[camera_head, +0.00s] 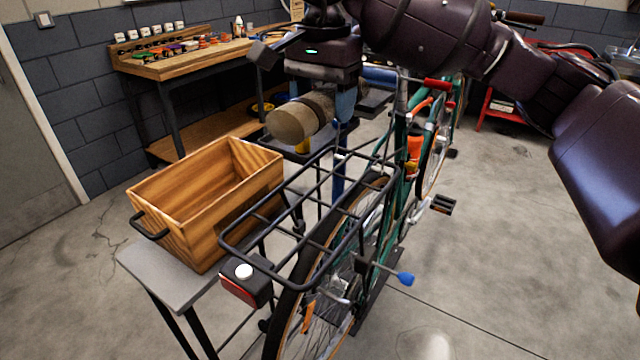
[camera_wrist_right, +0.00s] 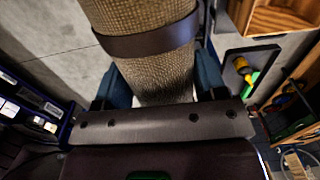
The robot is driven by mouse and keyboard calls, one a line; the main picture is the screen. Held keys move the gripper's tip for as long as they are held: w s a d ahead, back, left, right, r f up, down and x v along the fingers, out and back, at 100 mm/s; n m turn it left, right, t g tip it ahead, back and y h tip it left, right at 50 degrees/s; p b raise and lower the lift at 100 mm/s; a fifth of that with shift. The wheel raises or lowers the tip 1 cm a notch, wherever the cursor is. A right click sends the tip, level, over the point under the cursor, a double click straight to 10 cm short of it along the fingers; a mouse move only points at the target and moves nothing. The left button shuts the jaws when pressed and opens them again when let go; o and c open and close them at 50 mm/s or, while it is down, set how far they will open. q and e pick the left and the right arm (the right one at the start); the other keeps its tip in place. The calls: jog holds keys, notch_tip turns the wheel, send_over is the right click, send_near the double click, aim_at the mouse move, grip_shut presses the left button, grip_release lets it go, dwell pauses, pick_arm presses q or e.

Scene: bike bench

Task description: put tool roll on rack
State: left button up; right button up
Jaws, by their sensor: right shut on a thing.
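The tool roll (camera_head: 292,123) is a tan woven cylinder with a dark strap. My right gripper (camera_head: 318,98) is shut on it and holds it in the air, beyond and above the far end of the rack. In the right wrist view the tool roll (camera_wrist_right: 150,60) lies between the two blue fingers of the right gripper (camera_wrist_right: 160,88). The rack (camera_head: 262,222) is a black wire carrier over the bicycle's rear wheel. Its top is empty. My left gripper is not in view.
A wooden crate (camera_head: 160,193) stands on a grey stand (camera_head: 150,272) left of the rack. A dark tray (camera_head: 283,145) is below the roll. The green bicycle (camera_head: 400,150) stands upright. A workbench (camera_head: 165,66) with small parts is at the back left. The floor at right is clear.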

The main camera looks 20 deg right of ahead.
aim_at(322, 197)
notch_tip(322, 197, down, 15)
jog(key=shift+w+r+b, duration=0.1)
jog(key=shift+b, duration=0.5)
jog(key=shift+f, duration=0.2)
jog(key=o, duration=1.2)
jog(key=shift+o, duration=0.2)
notch_tip(322, 197, up, 12)
jog(key=shift+r+p, duration=0.2)
jog(key=shift+p, duration=0.3)
jog(key=shift+f, duration=0.1)
